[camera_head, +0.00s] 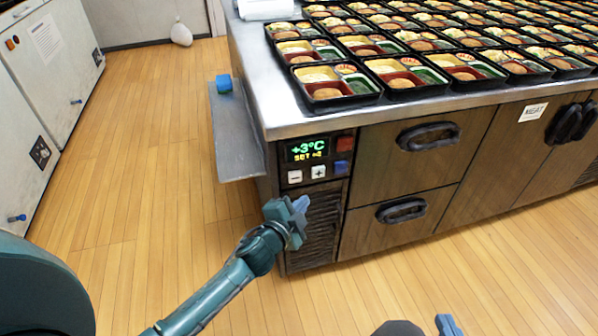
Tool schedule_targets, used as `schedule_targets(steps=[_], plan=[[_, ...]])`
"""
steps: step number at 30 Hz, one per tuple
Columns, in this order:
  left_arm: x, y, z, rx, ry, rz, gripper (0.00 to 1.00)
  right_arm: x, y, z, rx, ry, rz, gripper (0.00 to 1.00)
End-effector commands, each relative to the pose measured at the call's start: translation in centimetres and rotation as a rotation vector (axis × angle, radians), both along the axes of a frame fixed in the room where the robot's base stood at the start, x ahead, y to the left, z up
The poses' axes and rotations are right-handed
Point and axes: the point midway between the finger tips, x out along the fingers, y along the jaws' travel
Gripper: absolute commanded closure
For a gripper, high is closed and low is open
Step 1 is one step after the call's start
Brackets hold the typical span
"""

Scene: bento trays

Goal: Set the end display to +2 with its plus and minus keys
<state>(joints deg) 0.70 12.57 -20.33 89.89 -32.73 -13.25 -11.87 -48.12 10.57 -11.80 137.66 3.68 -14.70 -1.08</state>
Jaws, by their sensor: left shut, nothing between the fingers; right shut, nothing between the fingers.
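The end display (306,149) is on the near end of the counter front. It reads +3°C in green, with a smaller yellow SET line whose digit I cannot read surely. Below it are a pale minus key (295,177) and a pale plus key (318,172). My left gripper (300,205) is shut and empty, below the keys in the picture, with no visible contact on them. My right gripper (448,325) is shut and empty at the bottom edge, partly cut off.
Drawers with dark handles (428,136) lie to the right. Bento trays (333,86) cover the counter. A side shelf (234,140) juts left; the floor there is clear.

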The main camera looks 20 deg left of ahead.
Motion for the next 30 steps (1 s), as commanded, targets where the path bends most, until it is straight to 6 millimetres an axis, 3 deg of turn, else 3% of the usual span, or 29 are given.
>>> schedule_targets(steps=[28,30], plan=[[0.0,0.0,0.0,0.0,0.0,0.0,1.0,0.0,-0.1,-0.6,0.017,0.015,-0.012,1.0],[-1.1,-0.2,-0.3,-0.036,0.015,0.003,1.0,0.0,-0.2,-0.7,0.023,0.017,-0.014,1.0]])
